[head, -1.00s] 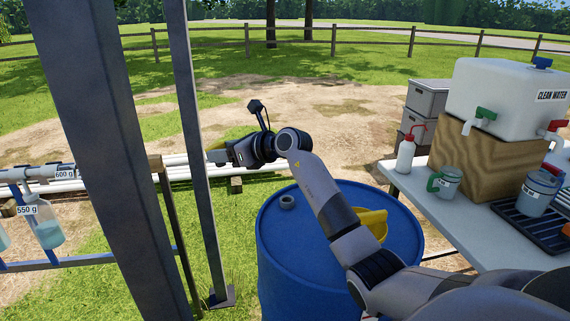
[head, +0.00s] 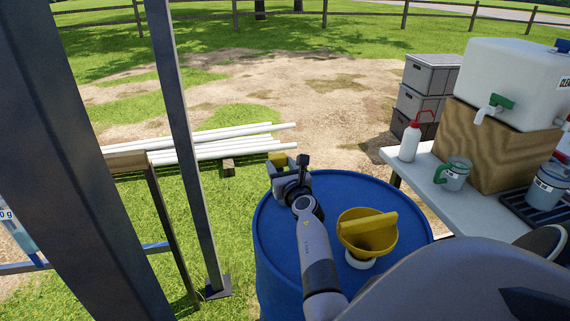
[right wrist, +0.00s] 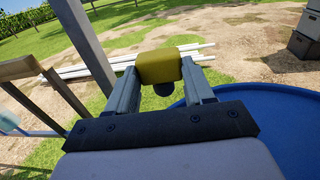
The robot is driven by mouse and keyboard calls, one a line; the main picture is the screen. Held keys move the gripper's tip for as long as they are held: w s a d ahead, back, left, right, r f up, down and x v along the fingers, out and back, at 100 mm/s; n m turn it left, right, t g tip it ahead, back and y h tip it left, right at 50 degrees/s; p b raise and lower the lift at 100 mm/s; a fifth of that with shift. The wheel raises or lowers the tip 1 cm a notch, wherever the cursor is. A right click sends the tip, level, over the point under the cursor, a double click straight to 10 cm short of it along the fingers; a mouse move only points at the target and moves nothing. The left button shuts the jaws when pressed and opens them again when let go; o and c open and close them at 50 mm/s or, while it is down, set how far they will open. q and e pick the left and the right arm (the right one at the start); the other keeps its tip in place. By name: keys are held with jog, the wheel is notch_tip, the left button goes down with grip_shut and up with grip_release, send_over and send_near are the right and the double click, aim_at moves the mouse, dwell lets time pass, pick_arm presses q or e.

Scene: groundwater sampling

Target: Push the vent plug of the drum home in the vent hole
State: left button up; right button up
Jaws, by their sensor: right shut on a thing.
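The blue drum (head: 342,184) stands in the middle of the head view, and its lid shows at the right of the right wrist view (right wrist: 262,108). My right gripper (head: 280,166) is over the far-left rim of the drum in the head view. It is shut on a yellow block-shaped piece (right wrist: 158,66), which looks like the vent plug, with a dark rounded part under it. The plug (head: 278,157) shows beyond the rim against the grass, apart from the lid. The vent hole cannot be made out; my right arm covers part of the lid. My left gripper is out of view.
A yellow funnel (head: 366,236) stands on the lid, right of my right forearm. Grey posts (head: 180,110) rise left of the drum. A table (head: 478,200) with a water container (head: 505,75), bottle and jugs is at right. White pipes (head: 215,148) lie behind.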

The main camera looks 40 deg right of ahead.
jog(key=shift+s+d+f+m+h, duration=0.4)
jog(key=shift+s+d+f+h, duration=0.15)
jog(key=shift+d+f+h, duration=0.2)
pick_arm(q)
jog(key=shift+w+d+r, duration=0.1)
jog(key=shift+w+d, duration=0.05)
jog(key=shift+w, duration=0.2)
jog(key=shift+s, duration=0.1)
pick_arm(e)
notch_tip(320, 180, down, 6)
jog(key=b, duration=0.5)
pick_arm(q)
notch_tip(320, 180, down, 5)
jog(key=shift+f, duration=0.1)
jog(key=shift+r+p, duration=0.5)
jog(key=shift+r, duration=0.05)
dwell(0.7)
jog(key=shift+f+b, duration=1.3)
pick_arm(e)
jog(key=shift+s+f, duration=0.1)
jog(key=shift+f, duration=1.4)
